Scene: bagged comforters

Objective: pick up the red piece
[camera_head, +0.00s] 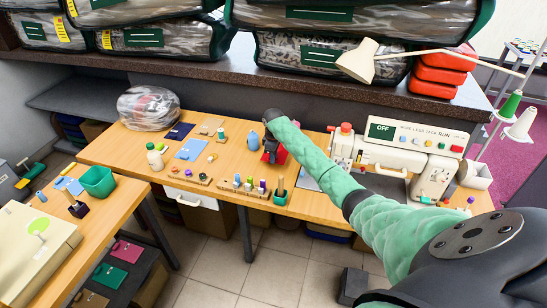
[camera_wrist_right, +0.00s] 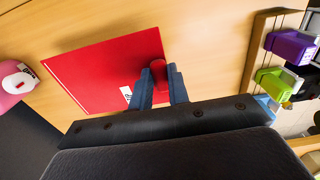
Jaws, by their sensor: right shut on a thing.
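The red piece (camera_wrist_right: 105,70) is a flat red panel with a small red knob (camera_wrist_right: 158,68) near its edge and a white label. In the right wrist view, my right gripper (camera_wrist_right: 160,84) has its two blue-grey fingers on either side of the knob and is shut on it. The panel is at the wooden table top; I cannot tell whether it touches it. In the head view, the red piece (camera_head: 282,156) shows partly behind my right gripper (camera_head: 270,155) near the table's middle. My left gripper is not in view.
The wooden table (camera_head: 120,146) holds a wrapped bundle (camera_head: 148,108), blue cards and a rack of small coloured pegs (camera_head: 243,187) close by. A white machine (camera_head: 415,145) stands to the right. A dark shelf edge with bagged comforters (camera_head: 330,58) runs behind.

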